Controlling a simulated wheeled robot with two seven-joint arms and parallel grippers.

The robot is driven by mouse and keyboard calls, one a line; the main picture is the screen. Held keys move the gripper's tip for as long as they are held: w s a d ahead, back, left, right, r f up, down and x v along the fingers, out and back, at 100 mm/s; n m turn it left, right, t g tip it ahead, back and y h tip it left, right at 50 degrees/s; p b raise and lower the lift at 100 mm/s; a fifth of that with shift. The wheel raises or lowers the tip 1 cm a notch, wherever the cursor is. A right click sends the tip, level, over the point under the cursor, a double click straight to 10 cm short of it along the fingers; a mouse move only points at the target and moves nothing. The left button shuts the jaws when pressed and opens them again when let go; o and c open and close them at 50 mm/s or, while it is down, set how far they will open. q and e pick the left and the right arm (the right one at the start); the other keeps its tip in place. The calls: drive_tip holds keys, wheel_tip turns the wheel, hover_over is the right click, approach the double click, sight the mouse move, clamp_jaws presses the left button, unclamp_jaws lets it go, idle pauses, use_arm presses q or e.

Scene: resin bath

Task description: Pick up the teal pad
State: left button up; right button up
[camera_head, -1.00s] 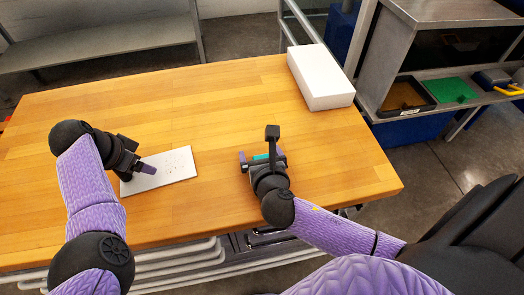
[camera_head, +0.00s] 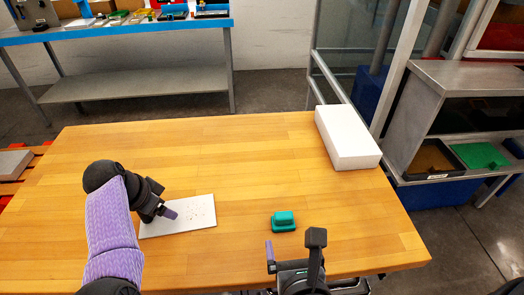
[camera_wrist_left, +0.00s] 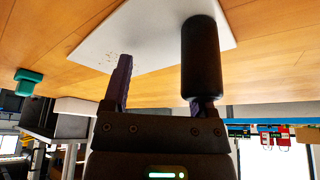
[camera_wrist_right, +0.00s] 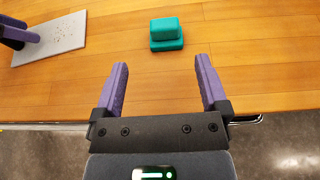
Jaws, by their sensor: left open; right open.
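The teal pad (camera_head: 284,222) is a small block with a narrower upper tier. It rests on the wooden table, right of the white speckled plate. It also shows in the right wrist view (camera_wrist_right: 166,36) and at the left edge of the left wrist view (camera_wrist_left: 27,82). My right gripper (camera_wrist_right: 162,80) is open and empty, at the table's front edge, short of the pad and apart from it. In the head view its far finger is hidden behind its black post. My left gripper (camera_head: 168,212) is open over the white plate's left part, away from the pad.
The white speckled plate (camera_head: 200,213) lies flat at centre left. A large white block (camera_head: 346,138) stands at the table's back right corner. A metal shelf unit with trays (camera_head: 465,90) is beyond the right side. The wooden table (camera_head: 250,150) is clear around the pad and behind it.

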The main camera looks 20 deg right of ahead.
drive_tip(key=w+a+r+n+t+y, duration=0.1)
drive_tip(key=w+a+r+n+y, duration=0.2)
drive_tip(key=a+r+n+y, duration=0.5)
drive_tip(key=w+a+r+n+y, duration=0.3)
drive_tip(key=a+n+y, duration=0.25)
drive_tip(key=y, duration=0.45)
drive_tip(key=n+g+h, duration=0.5)
drive_tip(key=g+h, duration=0.9)
hover_over(284, 214)
wheel_tip(284, 214, down, 4)
drive_tip(key=shift+m, duration=0.35)
wheel_tip(284, 214, down, 12)
drive_tip(key=shift+r, duration=0.2)
clamp_jaws()
